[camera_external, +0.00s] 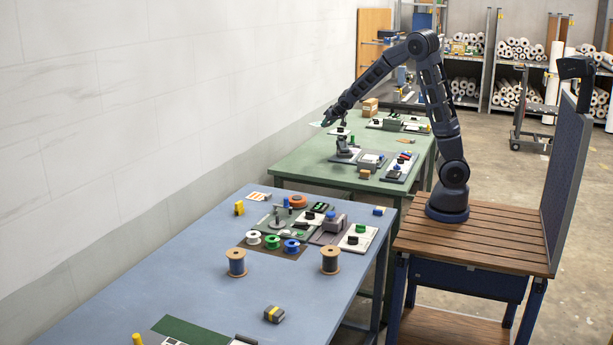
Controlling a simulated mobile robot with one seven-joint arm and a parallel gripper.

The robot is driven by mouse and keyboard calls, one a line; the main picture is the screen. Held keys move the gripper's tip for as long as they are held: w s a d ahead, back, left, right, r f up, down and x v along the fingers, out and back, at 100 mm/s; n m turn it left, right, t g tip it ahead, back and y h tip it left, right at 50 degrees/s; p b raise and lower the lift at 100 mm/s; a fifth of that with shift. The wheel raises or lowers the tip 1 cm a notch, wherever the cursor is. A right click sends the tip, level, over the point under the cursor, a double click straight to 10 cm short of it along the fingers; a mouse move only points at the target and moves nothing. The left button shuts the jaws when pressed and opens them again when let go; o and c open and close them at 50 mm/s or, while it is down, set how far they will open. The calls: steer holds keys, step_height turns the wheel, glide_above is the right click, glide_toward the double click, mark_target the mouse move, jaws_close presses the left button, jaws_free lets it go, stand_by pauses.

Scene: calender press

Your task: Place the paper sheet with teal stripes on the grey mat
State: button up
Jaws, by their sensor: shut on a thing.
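My gripper (326,120) is at the end of my arm, which reaches left over the back part of the green table. It is shut on a thin, pale sheet with a teal tint (316,124), the likely paper sheet. Only its edge shows, and its stripes are too small to make out. The sheet is in the air, apart from the table as far as this view shows. I cannot surely pick out the grey mat; several flat grey and white plates lie on both tables, many with parts on them.
The green table (306,168) holds small devices, plates and a cardboard box (370,106). A pale wall (150,110) runs along the left. The blue table's left part is mostly clear.

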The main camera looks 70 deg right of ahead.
steer(key=s+d+f+m+g+h, duration=0.1)
steer(key=s+d+m, duration=0.1)
steer(key=s+d, duration=0.35)
steer(key=s+d+f+m+g+h, duration=0.1)
steer(key=s+d+m+g, duration=0.1)
steer(key=d, duration=0.6)
steer(key=s+d+m+g+h, duration=0.1)
steer(key=s+d+m, duration=0.1)
steer(key=s+d, duration=0.35)
steer(key=s+d+r+m+g+h, duration=0.1)
steer(key=s+d+r+m+g, duration=0.4)
steer(key=s+d+r, duration=0.65)
steer(key=shift+m+t, duration=0.4)
steer(key=shift+t, duration=0.2)
steer(key=f, duration=3.1)
steer(key=shift+a+f, duration=0.25)
steer(key=shift+a, duration=0.05)
steer(key=shift+f, duration=0.5)
steer(key=o, duration=1.1)
step_height(320, 180, up, 31)
